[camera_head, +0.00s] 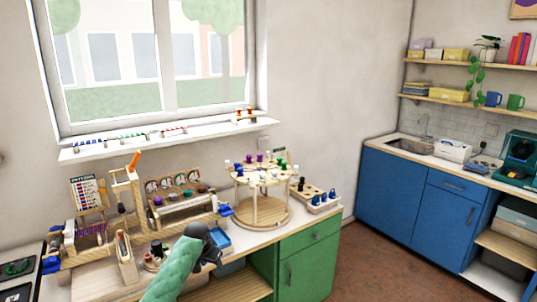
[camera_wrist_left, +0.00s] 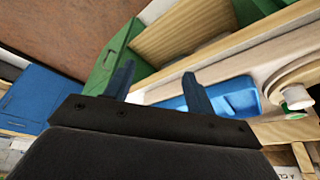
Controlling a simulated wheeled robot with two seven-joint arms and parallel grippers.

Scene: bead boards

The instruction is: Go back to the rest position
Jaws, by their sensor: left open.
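My left gripper (camera_head: 212,250) is at the front edge of the wooden worktop in the head view, at the end of my green-sleeved arm. In the left wrist view its two dark blue fingers (camera_wrist_left: 158,76) stand apart with nothing between them. A blue tray (camera_wrist_left: 235,97) lies on the worktop beyond the fingers; it also shows just behind the gripper in the head view (camera_head: 221,238). My right gripper is not in view.
A round two-tier wooden stand (camera_head: 262,211) with coloured pieces stands right of the gripper. Wooden bead racks (camera_head: 180,206) and a pattern board (camera_head: 88,192) stand behind and left. A green cabinet (camera_head: 308,262) is below right. Open floor (camera_head: 380,265) lies further right.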

